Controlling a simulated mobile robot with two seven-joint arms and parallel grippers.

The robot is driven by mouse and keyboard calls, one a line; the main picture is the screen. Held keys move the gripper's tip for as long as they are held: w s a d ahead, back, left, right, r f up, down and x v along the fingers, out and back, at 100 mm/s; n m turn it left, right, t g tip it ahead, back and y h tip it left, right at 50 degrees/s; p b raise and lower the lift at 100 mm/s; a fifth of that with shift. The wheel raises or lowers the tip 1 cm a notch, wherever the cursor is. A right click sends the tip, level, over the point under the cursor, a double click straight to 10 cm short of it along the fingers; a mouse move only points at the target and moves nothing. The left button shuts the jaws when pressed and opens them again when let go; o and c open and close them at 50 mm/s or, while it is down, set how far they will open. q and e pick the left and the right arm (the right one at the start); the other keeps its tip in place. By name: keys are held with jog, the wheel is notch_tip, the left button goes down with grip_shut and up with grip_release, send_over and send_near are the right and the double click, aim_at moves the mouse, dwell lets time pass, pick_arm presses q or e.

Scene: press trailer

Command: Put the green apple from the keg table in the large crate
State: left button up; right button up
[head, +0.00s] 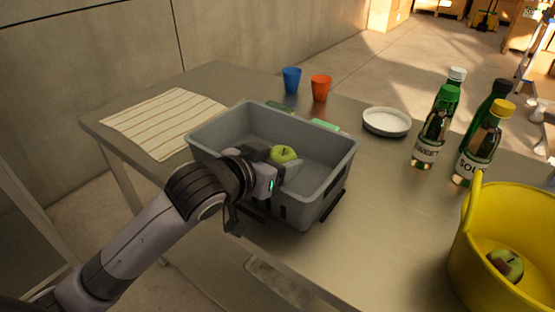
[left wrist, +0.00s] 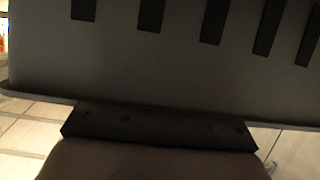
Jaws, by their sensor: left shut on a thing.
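A green apple (head: 284,154) shows at the fingers of my left gripper (head: 283,168), inside the opening of the large grey crate (head: 335,178) on the table. My left gripper reaches in over the crate's near left side and is shut on the apple. The gripper hides the apple's lower part, and I cannot tell whether it touches the crate floor. In the left wrist view, a grey slotted wall, seemingly the crate (left wrist: 120,55), fills most of the picture. The fingers and apple do not show there. My right gripper is not in view.
On the table (head: 375,225) are a striped cloth (head: 165,121), a blue cup (head: 291,79), an orange cup (head: 321,88), a white plate (head: 387,121) and several bottles (head: 432,135). A yellow basket (head: 475,245) holding another apple (head: 506,265) stands at right.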

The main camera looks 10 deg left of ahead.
pick_arm(q)
jog(key=shift+s+f, duration=0.15)
jog(key=shift+f, duration=0.55)
jog(key=o, duration=1.1)
jog(key=shift+f, duration=0.15)
jog(key=shift+r, duration=0.55)
jog(key=shift+w+r+p+v, duration=0.15)
jog(key=shift+p+v, duration=0.65)
jog(key=shift+v, duration=1.25)
jog(key=shift+r+p+v, duration=0.15)
jog(key=shift+p+v, duration=0.65)
jog(key=shift+v, duration=1.2)
jog(key=shift+w+r+p+v, duration=0.15)
jog(key=shift+p+v, duration=0.65)
jog(key=shift+v, duration=1.25)
